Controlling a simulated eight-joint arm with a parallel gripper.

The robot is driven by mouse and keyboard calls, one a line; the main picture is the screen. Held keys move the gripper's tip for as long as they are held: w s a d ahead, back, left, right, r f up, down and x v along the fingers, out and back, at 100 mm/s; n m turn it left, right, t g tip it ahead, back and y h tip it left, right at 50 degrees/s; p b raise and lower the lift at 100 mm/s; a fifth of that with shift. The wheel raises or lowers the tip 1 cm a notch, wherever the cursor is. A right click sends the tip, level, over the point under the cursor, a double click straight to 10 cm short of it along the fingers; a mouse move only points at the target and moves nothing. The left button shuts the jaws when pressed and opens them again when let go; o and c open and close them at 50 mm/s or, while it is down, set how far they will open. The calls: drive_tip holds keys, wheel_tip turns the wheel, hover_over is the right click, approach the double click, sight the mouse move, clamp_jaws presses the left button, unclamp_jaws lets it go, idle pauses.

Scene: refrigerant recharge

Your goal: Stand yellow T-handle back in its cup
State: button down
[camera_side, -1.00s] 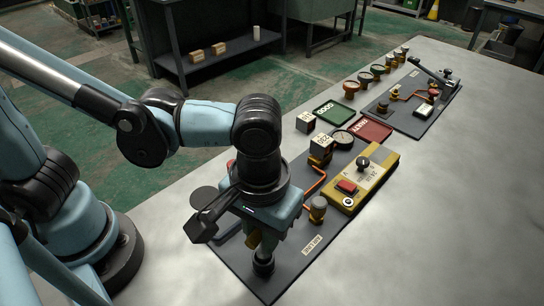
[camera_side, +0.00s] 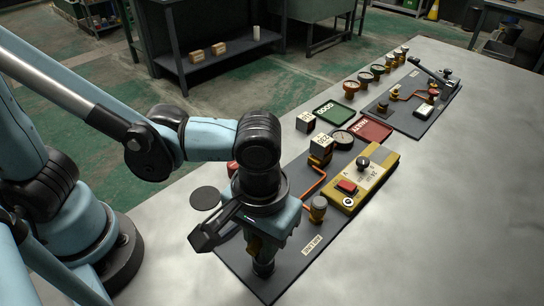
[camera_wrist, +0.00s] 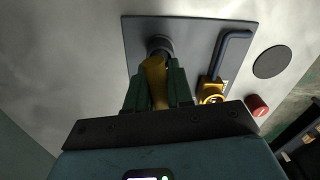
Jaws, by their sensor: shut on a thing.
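My gripper (camera_wrist: 158,88) is shut on the yellow T-handle (camera_wrist: 156,78), held between the green jaws. The black cup (camera_wrist: 159,44) stands on the dark grey board, and the lower end of the handle is at its mouth in the wrist view. In the side view the gripper (camera_side: 262,244) is directly above the cup (camera_side: 262,268), very close to it. Whether the handle is inside the cup or only over it, I cannot tell. The jaws hide much of the handle.
On the dark board (camera_side: 285,262) are a yellow tester box (camera_side: 362,182), a grey-topped knob (camera_side: 318,207) and an orange pipe. The wrist view shows a dark bent lever (camera_wrist: 228,50), a brass fitting (camera_wrist: 211,91) and a red knob (camera_wrist: 257,105). The table to the right is clear.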

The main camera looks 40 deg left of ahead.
drive_tip(key=shift+f, duration=0.1)
drive_tip(key=c, duration=0.6)
unclamp_jaws()
drive_tip(key=shift+r, duration=3.5)
drive_tip(key=w+a+m+t, duration=0.1)
drive_tip(key=w+a+t, duration=0.2)
drive_tip(key=a, duration=0.8)
drive_tip(key=w+a+m+t, duration=0.1)
drive_tip(key=w+a+t, duration=0.3)
drive_tip(key=a, duration=0.7)
drive_tip(key=shift+w+r, duration=0.4)
drive_tip(key=shift+w, duration=0.35)
